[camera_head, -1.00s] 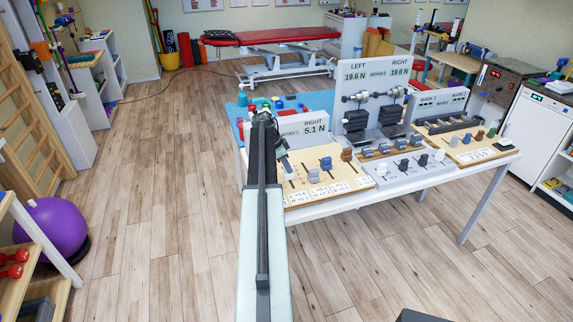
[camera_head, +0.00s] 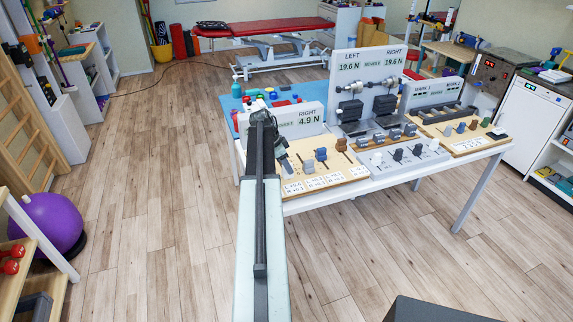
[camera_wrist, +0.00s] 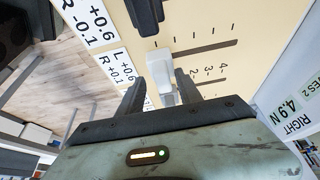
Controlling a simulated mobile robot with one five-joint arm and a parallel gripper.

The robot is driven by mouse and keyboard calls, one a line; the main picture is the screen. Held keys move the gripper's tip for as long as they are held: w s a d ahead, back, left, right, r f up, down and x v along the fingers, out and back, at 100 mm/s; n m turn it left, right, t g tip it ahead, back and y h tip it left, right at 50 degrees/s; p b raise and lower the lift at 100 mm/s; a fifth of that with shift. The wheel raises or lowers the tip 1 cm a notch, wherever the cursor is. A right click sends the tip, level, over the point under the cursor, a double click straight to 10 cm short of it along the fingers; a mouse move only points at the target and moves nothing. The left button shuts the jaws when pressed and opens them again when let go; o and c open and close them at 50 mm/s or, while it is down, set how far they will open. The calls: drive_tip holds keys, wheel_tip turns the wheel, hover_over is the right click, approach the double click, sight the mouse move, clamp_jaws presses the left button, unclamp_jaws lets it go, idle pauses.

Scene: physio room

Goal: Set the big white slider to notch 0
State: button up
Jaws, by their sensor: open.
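In the wrist view a white slider knob (camera_wrist: 159,84) stands up from a pale wooden panel (camera_wrist: 200,15). My gripper (camera_wrist: 160,90) is open, with one dark finger on each side of the knob; whether either touches it I cannot tell. Scale numbers 2, 3 and 4 run off to the right of the knob; the mark at the knob itself is not readable.
On the same panel are a grey knob (camera_head: 309,168), a blue knob (camera_head: 321,154) and a brown knob (camera_head: 341,145). A dark knob (camera_wrist: 148,14) is close by in the wrist view. The display box (camera_head: 309,118), reading RIGHT 4.9 N, stands behind the panel. Another slider panel (camera_head: 405,164) lies to the right.

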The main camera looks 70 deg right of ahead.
drive_tip(key=p+v, duration=0.7)
drive_tip(key=shift+r, duration=0.35)
drive_tip(key=shift+w, duration=0.15)
